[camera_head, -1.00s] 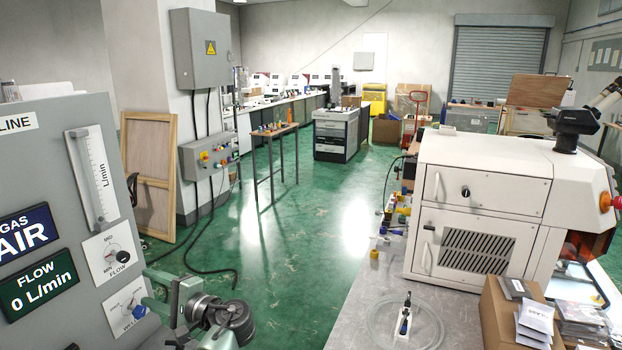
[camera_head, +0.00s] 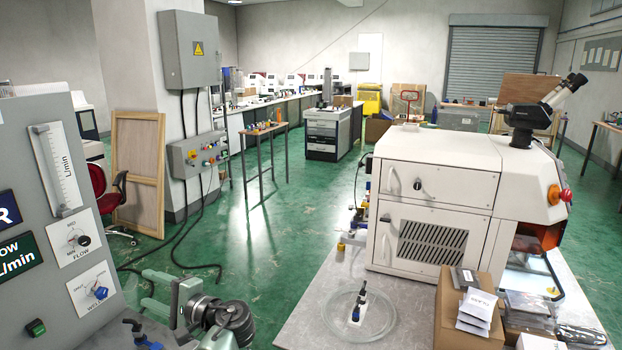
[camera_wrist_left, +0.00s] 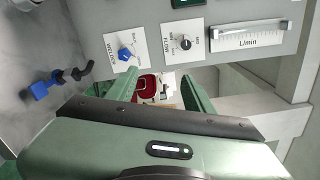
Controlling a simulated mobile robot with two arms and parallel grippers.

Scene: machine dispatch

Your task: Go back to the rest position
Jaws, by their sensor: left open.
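My left gripper (camera_head: 150,291) is green and open, with nothing between its fingers, at the lower left of the head view. It is just right of the grey gas panel (camera_head: 32,200) and apart from the panel's blue knob (camera_head: 101,292). In the wrist view the two green fingers of my left gripper (camera_wrist_left: 168,92) stand apart below the panel's blue knob (camera_wrist_left: 125,54) and black flow knob (camera_wrist_left: 186,44). My right gripper is in neither view.
A grey bench (camera_head: 297,334) at the right carries a white machine (camera_head: 440,190), a round glass dish (camera_head: 380,322) and a cardboard box (camera_head: 450,318). A blue valve (camera_wrist_left: 40,88) is beside the panel. Open green floor (camera_head: 300,215) lies in the middle.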

